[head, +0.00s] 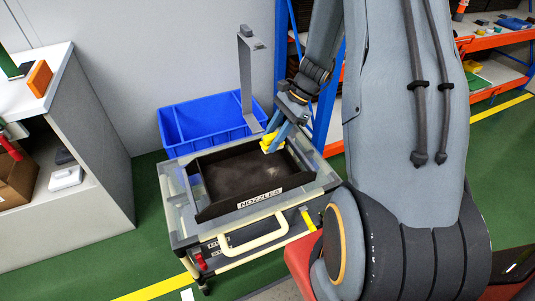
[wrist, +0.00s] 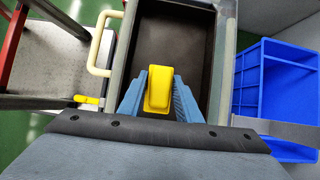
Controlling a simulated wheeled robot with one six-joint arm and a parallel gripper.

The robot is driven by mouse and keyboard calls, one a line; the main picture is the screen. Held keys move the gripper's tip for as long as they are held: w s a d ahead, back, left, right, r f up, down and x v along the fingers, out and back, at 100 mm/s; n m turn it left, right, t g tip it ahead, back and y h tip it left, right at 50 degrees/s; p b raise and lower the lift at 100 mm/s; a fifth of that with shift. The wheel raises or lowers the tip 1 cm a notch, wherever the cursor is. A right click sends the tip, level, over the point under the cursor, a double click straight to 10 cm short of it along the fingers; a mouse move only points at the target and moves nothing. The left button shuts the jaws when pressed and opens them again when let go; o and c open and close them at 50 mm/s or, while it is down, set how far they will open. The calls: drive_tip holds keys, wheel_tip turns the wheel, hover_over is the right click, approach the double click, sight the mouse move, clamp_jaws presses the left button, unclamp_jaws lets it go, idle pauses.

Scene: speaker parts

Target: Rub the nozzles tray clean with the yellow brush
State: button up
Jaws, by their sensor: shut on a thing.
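The nozzles tray (head: 205,198) is a dark open box with a "NOZZLES" label on its front wall, on top of a cart. A pale dusty patch shows on its floor toward the right in the head view. The tray also shows in the wrist view (wrist: 175,35), its floor dark brown. My gripper (head: 272,142) is over the tray's back right part, shut on the yellow brush (head: 268,147). In the wrist view the brush (wrist: 158,90) sits between both blue fingers (wrist: 158,95). Its underside is hidden, so I cannot tell whether it touches the tray floor.
A blue crate (head: 200,122) stands behind the cart. A grey post with a bent top (head: 246,85) rises at the tray's back edge, close to my gripper. The cart has a cream handle (head: 253,242) in front. A white cabinet (head: 85,150) stands left, and orange shelving (head: 495,38) stands right.

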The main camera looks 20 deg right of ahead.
drive_tip(key=x, duration=0.4)
drive_tip(key=shift+s+d+f+b, duration=0.15)
drive_tip(key=shift+s+d+b, duration=0.15)
drive_tip(key=shift+s, duration=0.05)
wheel_tip(320, 180, down, 8)
drive_tip(key=b, duration=0.6)
drive_tip(key=shift+b, duration=0.3)
drive_tip(key=shift+d+b, duration=0.35)
drive_tip(key=shift+d, duration=1.55)
drive_tip(key=shift+d+b, duration=0.2)
drive_tip(key=shift+b, duration=0.15)
drive_tip(key=shift+a+p, duration=0.35)
drive_tip(key=shift+a, duration=1.65)
drive_tip(key=shift+a+r+p, duration=0.15)
drive_tip(key=shift+r+p, duration=0.2)
drive_tip(key=shift+p, duration=0.2)
drive_tip(key=shift+r+p, duration=0.45)
drive_tip(key=shift+r, duration=0.5)
drive_tip(key=shift+s+r+p, duration=0.1)
drive_tip(key=shift+r+p, duration=0.2)
wheel_tip(320, 180, up, 5)
drive_tip(key=p, duration=0.4)
